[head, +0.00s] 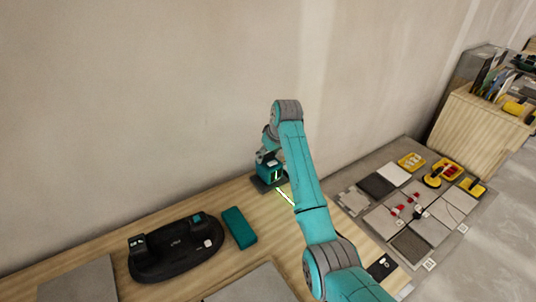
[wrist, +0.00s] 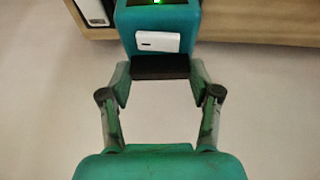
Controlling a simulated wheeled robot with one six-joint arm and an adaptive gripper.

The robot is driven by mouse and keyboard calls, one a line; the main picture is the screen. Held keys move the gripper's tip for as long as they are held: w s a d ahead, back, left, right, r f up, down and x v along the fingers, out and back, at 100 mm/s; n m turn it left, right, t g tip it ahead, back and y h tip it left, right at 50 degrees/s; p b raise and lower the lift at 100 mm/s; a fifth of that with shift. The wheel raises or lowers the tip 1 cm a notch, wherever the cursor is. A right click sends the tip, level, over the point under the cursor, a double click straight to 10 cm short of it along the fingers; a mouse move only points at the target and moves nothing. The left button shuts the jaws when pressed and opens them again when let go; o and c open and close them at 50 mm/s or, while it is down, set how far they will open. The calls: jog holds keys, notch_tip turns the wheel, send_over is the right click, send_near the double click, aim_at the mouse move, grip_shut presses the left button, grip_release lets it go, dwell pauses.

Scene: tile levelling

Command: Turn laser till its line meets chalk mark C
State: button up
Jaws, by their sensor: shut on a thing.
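The laser (head: 269,172) is a small teal box on a dark base at the back of the wooden bench, close to the wall. A bright pale-green line (head: 286,197) runs from it across the bench top towards the lower right, until my arm hides it. In the wrist view the laser (wrist: 158,22) shows a green light on top, a white panel and a black lower part. My gripper (wrist: 160,70) is shut on the laser, one finger at each side. I cannot make out chalk mark C or any other chalk mark.
On the bench (head: 85,250), a black charging dock (head: 175,262) and a teal case (head: 239,227) stand left of the laser. A dark phone-like item (head: 382,266) lies at the right. Beyond are floor tiles (head: 428,227), yellow tools (head: 445,172) and a wooden cabinet (head: 480,125).

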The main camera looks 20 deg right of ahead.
jog(key=o, duration=1.1)
jog(key=shift+o, duration=0.2)
jog(key=shift+r, duration=0.1)
jog(key=v, duration=1.1)
jog(key=shift+s+r, duration=0.2)
jog(key=shift+r, duration=0.15)
